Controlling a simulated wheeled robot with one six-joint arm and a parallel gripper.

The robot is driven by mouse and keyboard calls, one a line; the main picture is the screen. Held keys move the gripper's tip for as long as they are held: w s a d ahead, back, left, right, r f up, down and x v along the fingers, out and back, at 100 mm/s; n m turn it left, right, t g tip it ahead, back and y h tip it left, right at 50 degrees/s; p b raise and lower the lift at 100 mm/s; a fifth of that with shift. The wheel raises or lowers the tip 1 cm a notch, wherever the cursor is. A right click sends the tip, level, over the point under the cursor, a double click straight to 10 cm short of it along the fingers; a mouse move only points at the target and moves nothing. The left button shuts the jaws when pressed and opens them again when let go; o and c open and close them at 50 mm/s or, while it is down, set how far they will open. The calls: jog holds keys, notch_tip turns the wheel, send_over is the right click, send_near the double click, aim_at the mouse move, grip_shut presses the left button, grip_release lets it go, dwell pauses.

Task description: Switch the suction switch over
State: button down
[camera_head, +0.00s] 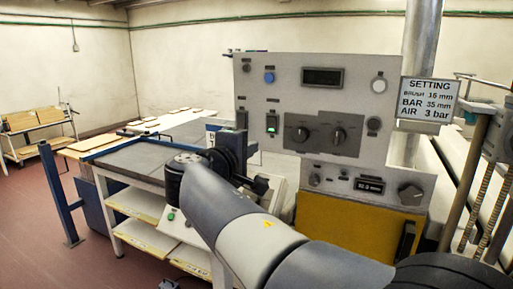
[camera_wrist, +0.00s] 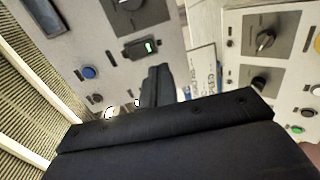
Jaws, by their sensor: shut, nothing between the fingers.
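A grey control panel (camera_head: 316,85) stands right of centre in the head view. On its left part is a black rocker switch (camera_head: 272,123) with a lit green face, below a blue button (camera_head: 269,77). The rocker (camera_wrist: 140,47) and blue button (camera_wrist: 89,72) also show in the wrist view. The labels are too small to read, so I cannot tell which control is the suction switch. My gripper (camera_wrist: 158,70) is shut and empty, its fingertips close to the rocker in the picture; contact cannot be told. In the head view my arm hides part of the gripper.
Two dark knobs (camera_head: 320,134) sit right of the rocker. A yellow cabinet front (camera_head: 350,228) lies below the panel. A setting sign (camera_head: 428,98) hangs at its right. A workbench (camera_head: 140,160) stands left, with a blue post (camera_head: 60,195) beside it. Red floor lies open at far left.

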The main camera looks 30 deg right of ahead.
jog(key=shift+f+b+v, duration=0.25)
jog(key=shift+v, duration=0.9)
jog(key=shift+f+b+v, duration=0.2)
jog(key=shift+f+v, duration=0.05)
jog(key=shift+v, duration=0.9)
